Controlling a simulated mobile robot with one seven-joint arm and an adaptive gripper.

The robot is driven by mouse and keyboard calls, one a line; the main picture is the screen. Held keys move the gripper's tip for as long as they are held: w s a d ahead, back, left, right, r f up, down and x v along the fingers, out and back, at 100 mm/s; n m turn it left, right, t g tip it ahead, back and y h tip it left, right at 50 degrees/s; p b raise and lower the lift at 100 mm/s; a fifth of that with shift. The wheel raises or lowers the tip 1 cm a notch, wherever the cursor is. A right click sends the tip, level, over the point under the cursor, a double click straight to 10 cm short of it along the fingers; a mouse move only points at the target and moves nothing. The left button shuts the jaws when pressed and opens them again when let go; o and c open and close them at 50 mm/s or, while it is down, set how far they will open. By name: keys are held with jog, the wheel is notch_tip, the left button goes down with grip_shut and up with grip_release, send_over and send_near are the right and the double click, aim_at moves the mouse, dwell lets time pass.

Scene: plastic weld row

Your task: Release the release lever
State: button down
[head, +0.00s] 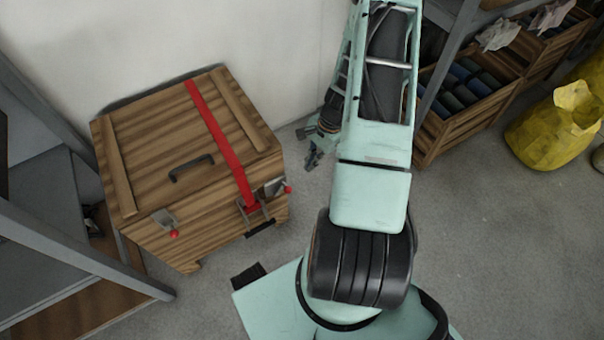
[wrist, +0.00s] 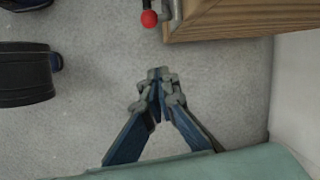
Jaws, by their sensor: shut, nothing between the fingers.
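A wooden crate (head: 150,225) with a closed lid stands left of my arm. A red strap (head: 218,133) runs over the lid to a metal buckle (head: 254,211) with a black-ended lever (head: 261,228) on the front. Two latches carry red-knobbed levers, one at the front left (head: 174,233) and one at the right corner (head: 288,189). No label shows which one is the release lever. My gripper (head: 313,163) is shut and empty, right of the crate and apart from it. In the wrist view my gripper (wrist: 158,75) is over bare floor, with a red knob (wrist: 149,18) and the crate's corner (wrist: 240,20) beyond it.
A black handle (head: 191,167) sits on the lid. Grey shelving (head: 75,245) stands close on the left. A shelf with wooden bins (head: 450,125) and a yellow bag (head: 553,125) stand at the right. A pale wall is behind the crate.

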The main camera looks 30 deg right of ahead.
jog(key=a+f+b, duration=0.3)
jog(key=a+f, duration=0.2)
jog(key=f, duration=0.1)
jog(key=shift+s+a+f, duration=0.15)
jog(key=shift+a+f, duration=0.15)
jog(key=shift+f, duration=0.05)
jog(key=shift+a+r+p, duration=0.35)
jog(key=shift+a+r, duration=0.55)
jog(key=shift+s+a, duration=0.1)
jog(key=shift+a, duration=0.2)
